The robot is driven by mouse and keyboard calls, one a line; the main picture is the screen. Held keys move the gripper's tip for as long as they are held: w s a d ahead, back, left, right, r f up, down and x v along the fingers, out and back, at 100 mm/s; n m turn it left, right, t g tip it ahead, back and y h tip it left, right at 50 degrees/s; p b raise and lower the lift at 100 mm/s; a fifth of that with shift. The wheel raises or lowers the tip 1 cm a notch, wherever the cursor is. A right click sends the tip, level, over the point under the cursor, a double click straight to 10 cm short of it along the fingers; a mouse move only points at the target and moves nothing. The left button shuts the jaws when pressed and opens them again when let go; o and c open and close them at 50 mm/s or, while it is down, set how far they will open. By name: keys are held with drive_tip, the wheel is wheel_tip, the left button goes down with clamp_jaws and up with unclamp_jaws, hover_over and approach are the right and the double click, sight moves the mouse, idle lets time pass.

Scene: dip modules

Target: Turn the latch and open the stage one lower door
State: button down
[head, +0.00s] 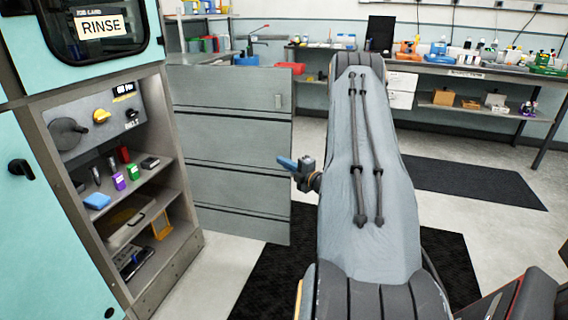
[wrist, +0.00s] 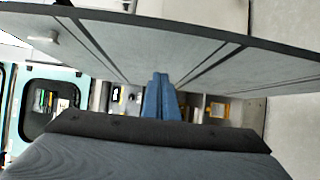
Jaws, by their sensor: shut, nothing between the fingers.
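The grey lower door (head: 215,185) stands swung wide open from the right side of the cabinet, its ribbed inner face showing. A small light tab (head: 279,102) sits near the top of its free edge; any latch on its outer face is hidden. My gripper (head: 284,162), with blue fingers, is shut and empty beside the door's free edge. In the wrist view the shut fingers (wrist: 160,96) point toward the cabinet, with the door panel (wrist: 130,45) stretching across the top. I cannot tell whether the fingers touch the door.
The open bay shows a knob panel (head: 98,118) and shelves (head: 175,190) with small coloured boxes and a tray. A teal door (head: 40,250) with a black knob (head: 21,169) is at left. A cluttered workbench (head: 470,72) stands behind.

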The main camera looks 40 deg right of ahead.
drive_tip(key=s, duration=1.1)
drive_tip(key=shift+s+d, duration=0.25)
drive_tip(key=shift+d, duration=0.1)
drive_tip(key=w+a+r+m+g+h+p, duration=0.1)
drive_tip(key=w+a+r+m+g+p, duration=0.1)
drive_tip(key=w+a+r+m+g, duration=0.35)
drive_tip(key=s+a+r+m+g+h+p, duration=0.1)
drive_tip(key=a+r+m+g, duration=0.25)
drive_tip(key=a, duration=0.95)
drive_tip(key=s+a+r+m+g+p, duration=0.1)
drive_tip(key=s+a+r+m+g, duration=0.2)
drive_tip(key=s+a, duration=0.9)
drive_tip(key=s+a+r+m+g+y+p, duration=0.1)
drive_tip(key=s+a+r+m+g, duration=0.2)
drive_tip(key=s+a, duration=0.9)
drive_tip(key=s+m+g, duration=0.2)
drive_tip(key=m+g, duration=0.1)
drive_tip(key=shift+s+m, duration=0.3)
drive_tip(key=shift+s, duration=0.05)
